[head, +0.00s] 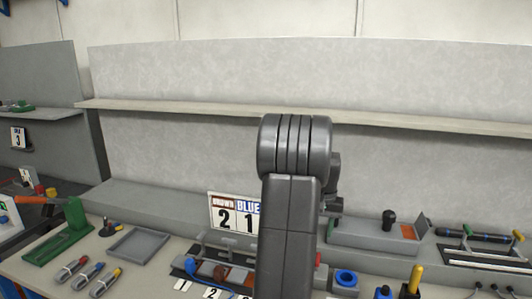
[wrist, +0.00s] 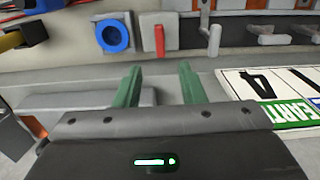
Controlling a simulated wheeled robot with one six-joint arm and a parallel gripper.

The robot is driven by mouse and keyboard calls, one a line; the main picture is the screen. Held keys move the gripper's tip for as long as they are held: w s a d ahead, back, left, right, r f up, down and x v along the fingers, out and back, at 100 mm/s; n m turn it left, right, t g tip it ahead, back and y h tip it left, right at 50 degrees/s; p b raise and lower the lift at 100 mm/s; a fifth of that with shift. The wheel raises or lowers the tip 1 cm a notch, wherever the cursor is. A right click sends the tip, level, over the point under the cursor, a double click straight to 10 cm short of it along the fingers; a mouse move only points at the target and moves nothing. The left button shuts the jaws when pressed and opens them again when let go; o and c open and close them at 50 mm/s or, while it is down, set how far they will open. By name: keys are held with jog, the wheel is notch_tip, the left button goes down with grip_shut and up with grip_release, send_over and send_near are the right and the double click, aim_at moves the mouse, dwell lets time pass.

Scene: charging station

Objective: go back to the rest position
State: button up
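My gripper (wrist: 159,78) shows in the wrist view with its two green fingers apart and nothing visible between them. It points toward a grey fixture with a blue ring (wrist: 113,36) and a red upright piece (wrist: 159,39). I cannot tell its exact distance from them. In the head view my dark grey arm stands upright in the middle and hides part of the bench; the gripper itself cannot be made out there.
The bench (head: 160,262) carries a grey tray (head: 138,245), several screwdriver-like tools (head: 88,275), a green stand (head: 72,232) and a "BROWN 2, BLUE 1" sign (head: 235,212). A long shelf (head: 180,108) runs behind.

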notch_tip(320, 180, down, 11)
jog(key=shift+r+p, duration=0.2)
jog(key=shift+p, duration=0.25)
jog(key=shift+r+m+p, duration=0.2)
jog(key=shift+m+p, duration=0.15)
jog(key=shift+m, duration=0.85)
jog(key=m+p, duration=0.2)
jog(key=m, duration=0.2)
jog(key=shift+m, duration=0.3)
notch_tip(320, 180, up, 14)
jog(key=b, duration=0.2)
jog(key=shift+f, duration=0.15)
jog(key=shift+a, duration=0.1)
